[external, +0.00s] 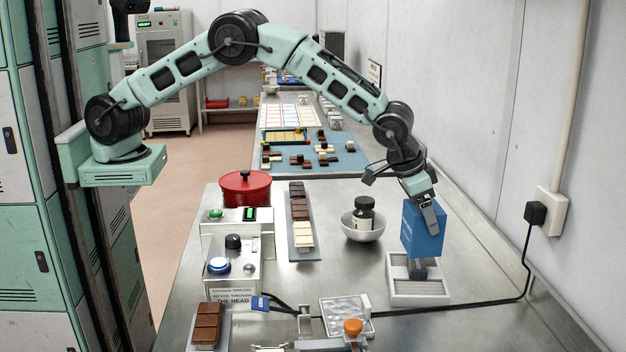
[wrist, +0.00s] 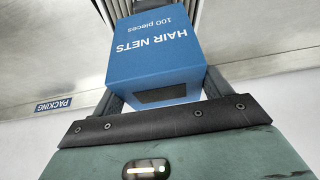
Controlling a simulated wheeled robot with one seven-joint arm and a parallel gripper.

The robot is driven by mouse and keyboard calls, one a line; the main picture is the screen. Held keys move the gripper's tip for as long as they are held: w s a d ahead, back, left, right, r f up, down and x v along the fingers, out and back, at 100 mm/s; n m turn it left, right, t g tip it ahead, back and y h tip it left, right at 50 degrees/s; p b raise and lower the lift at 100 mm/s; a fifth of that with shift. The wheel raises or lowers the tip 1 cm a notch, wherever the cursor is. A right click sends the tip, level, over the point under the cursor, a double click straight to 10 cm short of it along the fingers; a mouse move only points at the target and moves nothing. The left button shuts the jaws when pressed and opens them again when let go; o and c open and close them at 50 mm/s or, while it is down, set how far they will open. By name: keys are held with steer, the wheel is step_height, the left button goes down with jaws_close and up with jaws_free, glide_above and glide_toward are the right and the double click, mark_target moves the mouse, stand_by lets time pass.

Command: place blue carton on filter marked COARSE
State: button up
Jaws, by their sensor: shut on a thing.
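The blue carton (external: 421,238) is held in my gripper (external: 430,215) above the right side of the steel bench. In the wrist view the carton (wrist: 155,58) reads "HAIR NETS 100 pieces", with my gripper's fingers (wrist: 160,97) on either side of it. Below it in the external view is a light grey tray (external: 402,298) with a darker grey block in it; whether the carton touches this block I cannot tell. No marking COARSE is legible. A silver textured panel (external: 345,312) lies at the front; whether it is a filter I cannot tell.
A white bowl (external: 362,232) with a dark jar (external: 364,211) stands left of the carton. A chocolate mould strip (external: 303,250), red pot (external: 245,188) and button box (external: 232,262) stand further left. A black cable (external: 480,305) crosses the bench to the wall socket. A PACKING label (wrist: 53,104) shows too.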

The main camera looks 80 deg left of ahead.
step_height(320, 180, down, 3)
steer(key=shift+p, duration=0.7)
steer(key=shift+f, duration=0.35)
steer(key=shift+f, duration=0.2)
steer(key=o, duration=1.1)
steer(key=shift+c, duration=0.2)
steer(key=shift+r, duration=0.15)
